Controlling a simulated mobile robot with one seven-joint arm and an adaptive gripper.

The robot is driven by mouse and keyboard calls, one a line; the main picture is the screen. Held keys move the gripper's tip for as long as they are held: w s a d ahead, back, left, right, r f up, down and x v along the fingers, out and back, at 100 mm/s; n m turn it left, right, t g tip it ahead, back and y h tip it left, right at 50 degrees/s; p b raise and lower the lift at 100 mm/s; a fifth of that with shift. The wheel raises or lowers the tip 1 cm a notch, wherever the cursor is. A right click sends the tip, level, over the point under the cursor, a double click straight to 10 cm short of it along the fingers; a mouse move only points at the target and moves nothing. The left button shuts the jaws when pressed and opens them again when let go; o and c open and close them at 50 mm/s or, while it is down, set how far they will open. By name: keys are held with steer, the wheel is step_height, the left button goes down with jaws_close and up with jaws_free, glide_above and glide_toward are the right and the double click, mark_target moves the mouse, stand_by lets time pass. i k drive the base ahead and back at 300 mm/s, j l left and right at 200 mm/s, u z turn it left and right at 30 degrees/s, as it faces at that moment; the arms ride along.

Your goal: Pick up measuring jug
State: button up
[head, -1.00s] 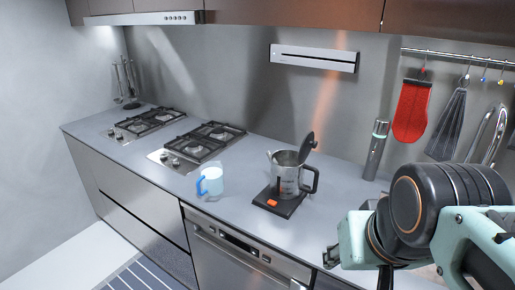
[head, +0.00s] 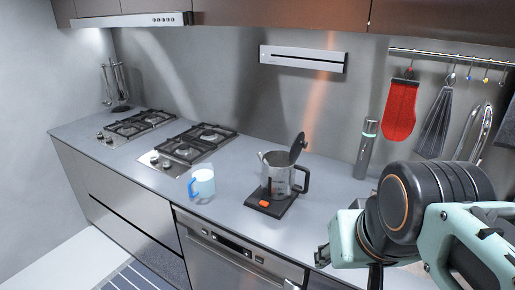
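A small translucent pale-blue jug with a blue handle (head: 202,184) stands upright on the grey counter (head: 235,203), near its front edge and left of the kettle. It looks like the measuring jug. Its handle faces left. My gripper (head: 322,256) is at the lower right, in front of the counter's front edge, well right of the jug and apart from it. Only part of the gripper shows, and its finger gap cannot be made out. Nothing hides the jug.
A steel kettle (head: 276,180) with its lid raised stands on a black base (head: 272,202) between the jug and my arm. A grey cylinder (head: 366,150) stands behind. Two gas hobs (head: 190,145) lie left. The counter around the jug is clear.

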mark_target(203, 181)
steer(key=i+j+z, duration=0.25)
steer(key=j, duration=0.4)
steer(key=i+j+z, duration=0.1)
steer(key=j+z, duration=0.15)
steer(key=j, duration=0.4)
steer(key=j+z, duration=0.25)
steer(key=j, duration=0.45)
steer(key=i+z, duration=0.1)
steer(key=i+l, duration=0.05)
